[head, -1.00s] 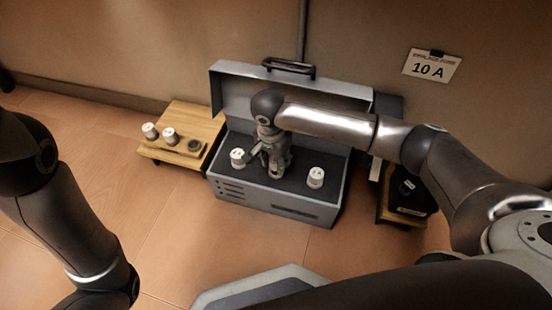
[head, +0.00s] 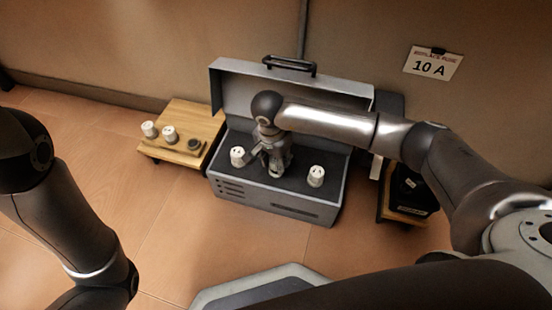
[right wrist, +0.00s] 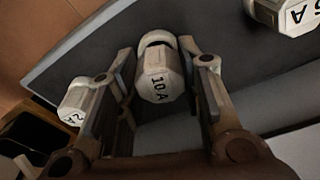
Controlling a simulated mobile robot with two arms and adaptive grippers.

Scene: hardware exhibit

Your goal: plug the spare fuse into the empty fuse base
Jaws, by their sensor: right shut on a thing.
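My right gripper (head: 277,172) points down into the open grey case (head: 270,205), between two white fuses. In the right wrist view its fingers are shut on the white fuse marked 10 A (right wrist: 157,82), with a pale rim at the fuse's far end. The head view hides this fuse behind the gripper, and I cannot tell whether it is seated in a base. One white fuse (head: 237,156) stands left of the gripper and another (head: 316,176) stands right of it. My left gripper is out of view; only its arm shows.
A wooden stand (head: 203,125) left of the case bears two white fuses (head: 160,131) and a dark round piece (head: 194,146). The case's raised lid (head: 235,95) is behind my gripper. A dark device (head: 410,187) stands to the right. A 10 A sign (head: 432,65) hangs on the wall.

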